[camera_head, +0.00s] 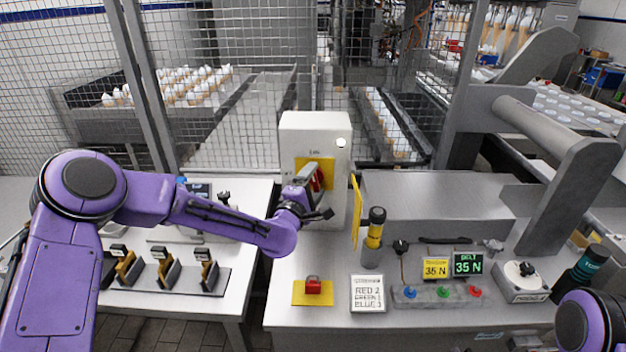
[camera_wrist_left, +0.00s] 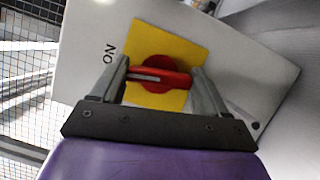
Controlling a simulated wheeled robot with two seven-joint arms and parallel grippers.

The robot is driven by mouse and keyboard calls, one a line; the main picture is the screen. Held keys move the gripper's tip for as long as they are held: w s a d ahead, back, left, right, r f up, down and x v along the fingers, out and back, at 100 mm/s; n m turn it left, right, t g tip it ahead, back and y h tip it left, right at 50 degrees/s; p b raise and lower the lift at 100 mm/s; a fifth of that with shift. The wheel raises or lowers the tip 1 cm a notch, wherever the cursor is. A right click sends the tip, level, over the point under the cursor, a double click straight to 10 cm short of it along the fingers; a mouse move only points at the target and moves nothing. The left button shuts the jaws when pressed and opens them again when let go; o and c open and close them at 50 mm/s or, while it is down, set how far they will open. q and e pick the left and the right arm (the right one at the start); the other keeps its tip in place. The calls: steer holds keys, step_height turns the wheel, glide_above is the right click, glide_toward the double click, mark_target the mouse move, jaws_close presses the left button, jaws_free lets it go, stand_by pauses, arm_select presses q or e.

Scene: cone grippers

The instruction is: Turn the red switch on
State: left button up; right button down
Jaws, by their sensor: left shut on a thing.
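The red switch (camera_wrist_left: 158,75) is a rotary handle on a yellow square plate (camera_wrist_left: 190,42), on the front of a white box (camera_head: 300,130). An ON label is printed on the box beside the plate. In the left wrist view my left gripper (camera_wrist_left: 160,82) has its fingers on either side of the red handle, shut on it. The handle's pale stripe points left, toward the label's side but a little off it. In the head view my left gripper (camera_head: 312,178) reaches the box from the left and partly covers the switch (camera_head: 318,181). My right gripper is out of view.
A yellow panel (camera_head: 356,212) stands out at the box's right side. A yellow-black cylinder (camera_head: 375,228) stands right of it. A wire-mesh fence (camera_head: 230,60) is behind.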

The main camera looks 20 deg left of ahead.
arm_select(q)
steer(key=shift+m+g+p, duration=0.4)
steer(key=shift+m+p, duration=0.1)
steer(key=shift+m, duration=0.6)
steer(key=o, duration=1.1)
steer(key=shift+d, duration=0.1)
steer(key=shift+c, duration=0.2)
steer(key=shift+s, duration=0.15)
steer(key=s+a+b, duration=0.1)
steer(key=s+b, duration=0.1)
steer(key=s, duration=0.8)
steer(key=shift+s, duration=0.15)
steer(key=shift+a, duration=0.1)
